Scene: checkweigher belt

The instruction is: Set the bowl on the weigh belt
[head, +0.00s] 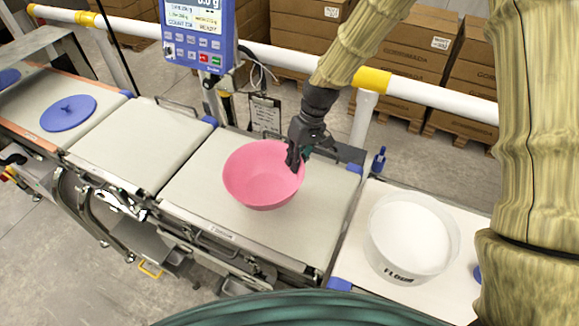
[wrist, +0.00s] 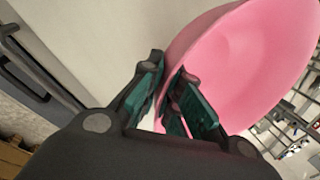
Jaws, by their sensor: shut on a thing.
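The pink bowl (head: 262,176) is over the wide pale belt section (head: 315,215) in the middle of the line. My gripper (head: 296,158) is shut on the bowl's right rim in the head view. In the wrist view the gripper (wrist: 166,84) has one teal-padded finger on each side of the wall of the bowl (wrist: 245,65). The bowl looks empty and slightly tilted. I cannot tell whether its base touches the belt. Which section is the weigh belt is not clearly marked.
Another pale belt section (head: 142,145) lies to the left, then one with a blue lid (head: 68,113). A flour tub (head: 410,240) stands on the right section. A blue display (head: 198,35) and a white rail (head: 290,58) stand behind. Belt around the bowl is clear.

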